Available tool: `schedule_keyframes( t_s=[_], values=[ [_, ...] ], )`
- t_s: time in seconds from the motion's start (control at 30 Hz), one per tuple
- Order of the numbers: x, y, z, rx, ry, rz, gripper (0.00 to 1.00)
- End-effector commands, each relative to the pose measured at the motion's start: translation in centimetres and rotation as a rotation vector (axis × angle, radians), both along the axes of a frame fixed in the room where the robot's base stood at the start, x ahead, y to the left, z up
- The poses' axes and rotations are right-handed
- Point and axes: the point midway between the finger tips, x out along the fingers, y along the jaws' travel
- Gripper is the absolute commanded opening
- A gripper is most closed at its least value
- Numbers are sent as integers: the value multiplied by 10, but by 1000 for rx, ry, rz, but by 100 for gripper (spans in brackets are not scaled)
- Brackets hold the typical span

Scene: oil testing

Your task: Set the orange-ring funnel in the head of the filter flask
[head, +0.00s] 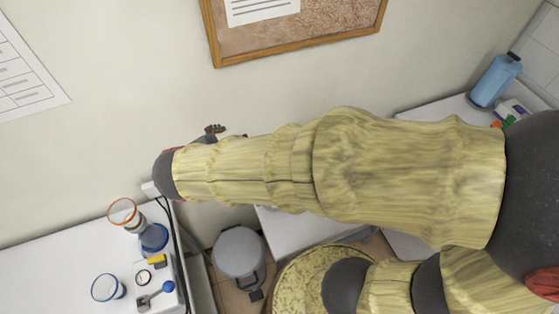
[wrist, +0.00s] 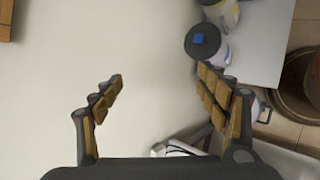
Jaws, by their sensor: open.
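The orange-ring funnel (head: 122,211) is at the left in the head view, its wide orange rim facing up. It lines up over the blue-based filter flask (head: 153,238) on the white bench and appears to stand at its head. I cannot tell from this angle how deep it sits. My gripper (head: 213,130) is well above and to the right of them, its fingers partly hidden behind my arm. In the wrist view my gripper (wrist: 160,78) is open and empty, facing a bare wall. Neither funnel nor flask can be made out there.
A blue-rimmed beaker (head: 106,288) and small tools with a blue knob (head: 168,286) share the left bench (head: 50,270). A grey lidded bin (head: 239,252) stands on the floor. A blue bottle (head: 495,80) is at the right. A dark-capped container (wrist: 205,41) is near my right finger in the wrist view.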

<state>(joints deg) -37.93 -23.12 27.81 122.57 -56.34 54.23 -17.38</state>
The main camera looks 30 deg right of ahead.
Motion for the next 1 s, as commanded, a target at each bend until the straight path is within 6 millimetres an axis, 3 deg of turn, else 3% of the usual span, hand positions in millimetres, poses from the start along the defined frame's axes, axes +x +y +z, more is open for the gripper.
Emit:
schedule_keyframes(
  t_s=[0.03,0.1,0.33,0.6,0.8,1.0],
  values=[
    [-10,-22,7,81,-8,-108,75],
    [-27,-45,14,199,-18,-255,75],
    [-86,-89,32,595,-83,-712,75],
    [-132,-95,58,1027,-194,-1118,75],
    [-143,-90,68,1178,-234,-1236,75],
    [-143,-89,69,1196,-236,-1250,75]
  ],
)
